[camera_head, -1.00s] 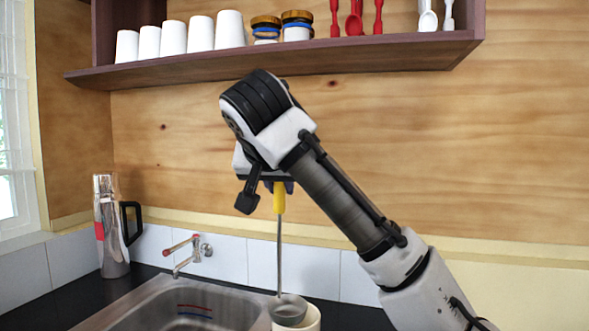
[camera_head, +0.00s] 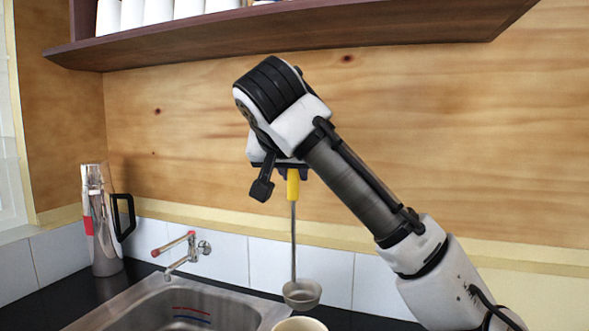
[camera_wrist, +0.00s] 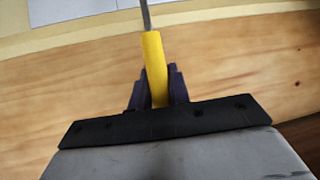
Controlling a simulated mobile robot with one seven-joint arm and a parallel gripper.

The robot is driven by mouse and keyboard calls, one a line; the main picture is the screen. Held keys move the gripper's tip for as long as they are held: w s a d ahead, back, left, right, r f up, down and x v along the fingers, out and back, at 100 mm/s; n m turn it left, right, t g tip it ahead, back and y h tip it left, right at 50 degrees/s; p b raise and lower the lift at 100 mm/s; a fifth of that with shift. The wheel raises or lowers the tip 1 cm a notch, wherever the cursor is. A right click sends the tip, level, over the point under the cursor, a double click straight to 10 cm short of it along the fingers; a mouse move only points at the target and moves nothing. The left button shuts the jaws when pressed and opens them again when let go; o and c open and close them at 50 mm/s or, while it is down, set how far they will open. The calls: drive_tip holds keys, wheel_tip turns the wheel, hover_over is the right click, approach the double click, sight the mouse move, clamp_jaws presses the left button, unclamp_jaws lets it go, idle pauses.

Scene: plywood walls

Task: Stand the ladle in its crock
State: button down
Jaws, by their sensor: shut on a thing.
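My gripper (camera_head: 288,172) is shut on the yellow handle of the ladle (camera_head: 294,235), which hangs upright with its bowl (camera_head: 302,293) at the bottom. In the wrist view my gripper (camera_wrist: 158,92) has a dark finger on each side of the yellow ladle handle (camera_wrist: 155,65). The crock (camera_head: 300,324) is a cream, round-mouthed pot at the bottom edge of the head view; only its rim area shows. The ladle bowl appears just above the rim in the picture; how far apart they are in depth I cannot tell.
A metal sink (camera_head: 185,310) with a tap (camera_head: 182,252) lies left of the crock. A steel flask (camera_head: 101,225) with a black handle stands on the dark counter at the far left. A wooden shelf (camera_head: 300,30) with white cups overhangs above my arm.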

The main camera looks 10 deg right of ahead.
drive_tip(key=shift+f+b, duration=5.65)
drive_tip(key=shift+f, duration=1.7)
drive_tip(key=c, duration=1.2)
unclamp_jaws()
drive_tip(key=shift+c, duration=0.2)
drive_tip(key=b, duration=0.1)
approach(293, 247)
drive_tip(key=shift+v, duration=1.2)
